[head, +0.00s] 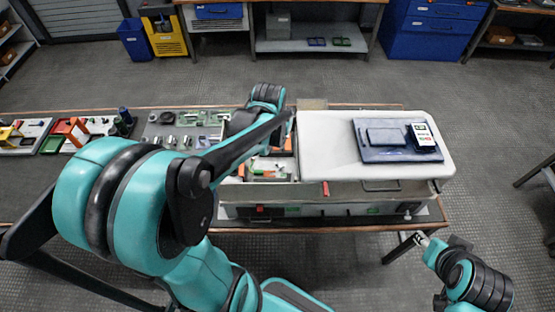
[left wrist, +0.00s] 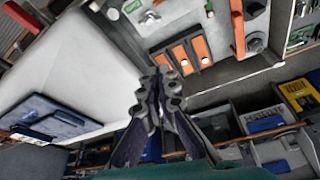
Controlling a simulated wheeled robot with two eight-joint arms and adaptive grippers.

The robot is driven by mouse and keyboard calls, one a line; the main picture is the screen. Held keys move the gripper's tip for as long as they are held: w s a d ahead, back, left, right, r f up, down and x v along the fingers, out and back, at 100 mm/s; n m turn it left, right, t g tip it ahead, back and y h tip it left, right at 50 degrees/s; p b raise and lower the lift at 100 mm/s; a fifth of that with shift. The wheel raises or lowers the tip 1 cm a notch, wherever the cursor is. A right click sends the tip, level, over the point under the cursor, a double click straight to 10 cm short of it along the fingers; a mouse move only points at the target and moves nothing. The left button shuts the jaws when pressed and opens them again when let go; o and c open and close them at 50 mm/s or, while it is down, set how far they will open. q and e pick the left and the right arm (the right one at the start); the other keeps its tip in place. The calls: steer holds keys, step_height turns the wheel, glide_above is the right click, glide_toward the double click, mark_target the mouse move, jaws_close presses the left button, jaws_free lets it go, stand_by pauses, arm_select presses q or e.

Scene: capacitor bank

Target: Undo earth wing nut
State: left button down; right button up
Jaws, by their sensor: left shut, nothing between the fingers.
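My left gripper (left wrist: 165,85) is shut and empty in the left wrist view. Its fingertips appear in front of the edge between the white cover and the open compartment; I cannot tell the gap. In the head view my left arm covers much of the open compartment (head: 270,168), and the fingers are not clear there. I cannot make out the wing nut for certain. My right gripper (head: 424,240) is low at the right, apart from the bench.
The bench (head: 285,225) holds the cabinet. Trays of small parts (head: 180,128) and a red holder (head: 72,130) lie to the left.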

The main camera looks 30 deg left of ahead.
mark_target(280, 166)
arm_select(q)
steer(key=shift+m, duration=0.3)
steer(key=b+x, duration=0.1)
steer(key=x, duration=0.4)
steer(key=b+x, duration=0.1)
steer(key=x, duration=0.4)
steer(key=shift+a+f+b, duration=0.25)
steer(key=shift+f+b, duration=0.1)
steer(key=s, duration=0.3)
steer(key=shift+s+d+r, duration=0.25)
steer(key=shift+d+r, duration=0.05)
steer(key=shift+d, duration=0.1)
steer(key=shift+s+d, duration=0.1)
steer(key=shift+s, duration=0.15)
steer(key=shift+s, duration=0.1)
